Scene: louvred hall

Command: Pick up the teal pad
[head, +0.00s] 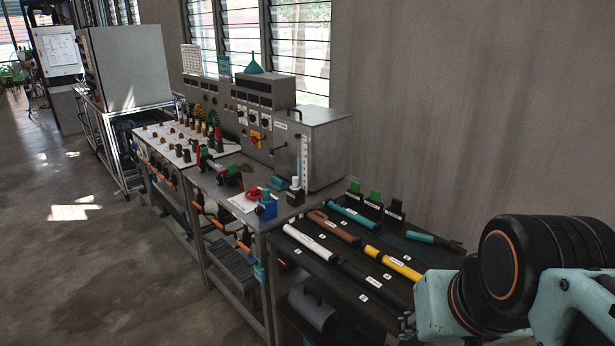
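A small teal block-like piece (277,182), which may be the teal pad, lies on the grey workbench (228,187) in front of a grey metal cabinet (312,150). It is small in the picture, so its exact shape is hard to tell. Other teal things are a cylinder (353,215) and a teal-handled tool (427,238) on the black tray table, and a funnel (253,66) on top of the equipment. My arm shows at the lower right, over the tray table's right side. My gripper is not in view.
Near the teal piece stand a blue clamp-like item (266,207), a red ring (254,196) and a white-topped black block (295,192). The black tray table (397,258) holds several labelled rods. Open concrete floor (120,250) lies left of the benches.

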